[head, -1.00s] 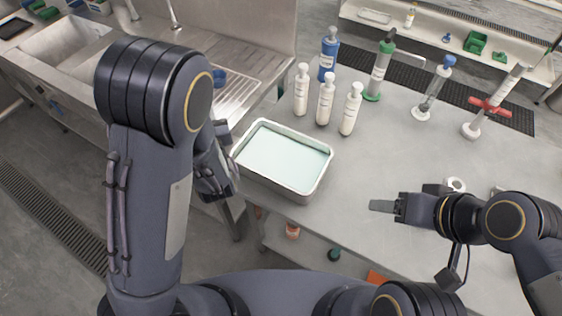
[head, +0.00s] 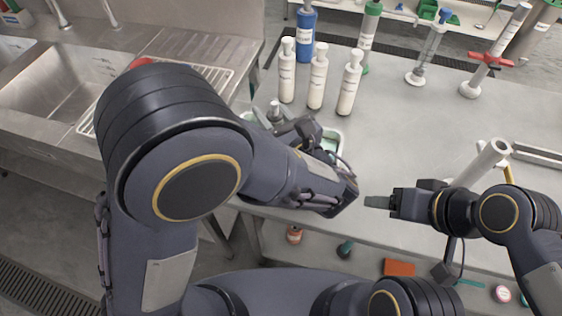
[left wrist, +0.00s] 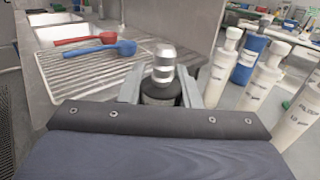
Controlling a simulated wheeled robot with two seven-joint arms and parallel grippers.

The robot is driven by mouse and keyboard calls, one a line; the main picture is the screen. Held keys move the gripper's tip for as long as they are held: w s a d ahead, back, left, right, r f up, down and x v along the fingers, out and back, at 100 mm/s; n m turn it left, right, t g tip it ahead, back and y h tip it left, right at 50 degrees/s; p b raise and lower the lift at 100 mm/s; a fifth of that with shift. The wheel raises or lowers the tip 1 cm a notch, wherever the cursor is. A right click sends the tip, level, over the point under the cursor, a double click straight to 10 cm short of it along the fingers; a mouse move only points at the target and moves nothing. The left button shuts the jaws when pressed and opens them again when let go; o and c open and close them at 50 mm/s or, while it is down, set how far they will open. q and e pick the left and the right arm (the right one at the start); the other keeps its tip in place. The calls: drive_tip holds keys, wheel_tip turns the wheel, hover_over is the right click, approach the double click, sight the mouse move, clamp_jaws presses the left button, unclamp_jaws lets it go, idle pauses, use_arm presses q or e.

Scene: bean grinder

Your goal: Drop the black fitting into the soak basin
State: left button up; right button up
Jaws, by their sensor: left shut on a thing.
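The fitting (left wrist: 161,80) shows in the left wrist view with a silvery top and a black lower part. My left gripper (left wrist: 160,92) is shut on it, one finger on each side. In the head view my left gripper (head: 276,116) is at the far left part of the soak basin, and the fitting's top (head: 274,108) shows there. The soak basin (head: 338,136) is a metal tray with pale liquid, mostly hidden by my left arm. I cannot tell how high the fitting is above it. My right gripper (head: 378,202) is over the table, its finger gap not visible.
Several white bottles (head: 317,80) and a blue bottle (head: 305,35) stand behind the basin. A sink with a wire rack (left wrist: 105,70) holding a red and a blue utensil lies to the left. The table's middle right is clear.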

use_arm(q)
wheel_tip(320, 180, down, 4)
drive_tip(key=b, duration=0.3)
drive_tip(key=o, duration=1)
drive_tip(key=v, duration=0.7)
drive_tip(key=shift+s+d, duration=0.15)
drive_tip(key=shift+s, duration=0.2)
